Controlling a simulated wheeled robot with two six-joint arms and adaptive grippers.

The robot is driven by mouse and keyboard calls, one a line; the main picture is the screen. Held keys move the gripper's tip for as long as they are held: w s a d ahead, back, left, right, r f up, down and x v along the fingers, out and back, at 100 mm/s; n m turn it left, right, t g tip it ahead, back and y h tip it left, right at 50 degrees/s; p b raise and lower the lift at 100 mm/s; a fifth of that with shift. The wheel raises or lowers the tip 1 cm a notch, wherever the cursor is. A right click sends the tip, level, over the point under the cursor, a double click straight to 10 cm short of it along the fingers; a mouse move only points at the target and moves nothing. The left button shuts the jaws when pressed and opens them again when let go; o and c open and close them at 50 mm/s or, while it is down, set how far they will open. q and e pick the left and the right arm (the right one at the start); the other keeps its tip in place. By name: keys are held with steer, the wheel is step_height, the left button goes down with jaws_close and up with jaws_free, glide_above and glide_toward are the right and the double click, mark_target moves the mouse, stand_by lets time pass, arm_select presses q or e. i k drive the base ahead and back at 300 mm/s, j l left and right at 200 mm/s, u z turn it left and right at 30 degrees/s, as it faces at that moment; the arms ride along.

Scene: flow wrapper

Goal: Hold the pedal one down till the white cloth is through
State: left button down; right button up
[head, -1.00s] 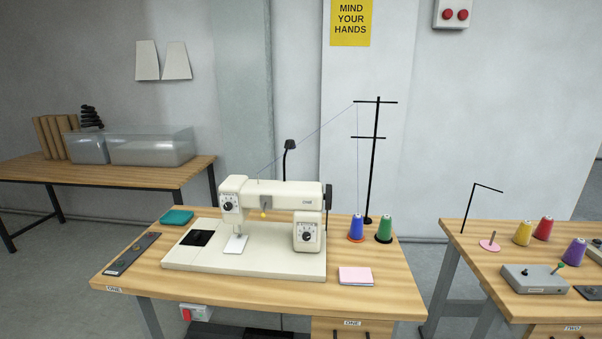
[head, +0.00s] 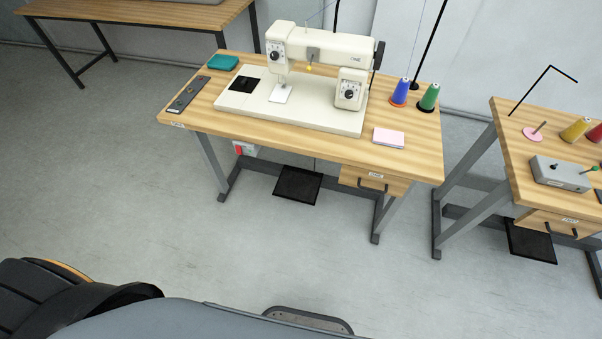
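The sewing machine (head: 318,50), cream and marked ONE, stands on the wooden table labelled ONE (head: 300,145). A black pedal (head: 298,184) lies on the floor under this table. A white piece, perhaps the white cloth (head: 281,94), lies on the machine bed below the needle. I cannot tell whether it is cloth or a plate. Neither of my grippers is in view.
A second table (head: 520,170) stands to the right, with another black pedal (head: 530,241) beneath it. Table legs flank the first pedal. The grey floor (head: 200,240) in front is clear.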

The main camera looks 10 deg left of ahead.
mark_target(295, 183)
steer(key=z, duration=0.15)
steer(key=i+j+z, duration=0.15)
steer(key=j+z, duration=0.6)
steer(key=j, duration=0.2)
steer(key=i+j+z, duration=0.1)
steer(key=j+z, duration=0.25)
steer(key=j, duration=0.2)
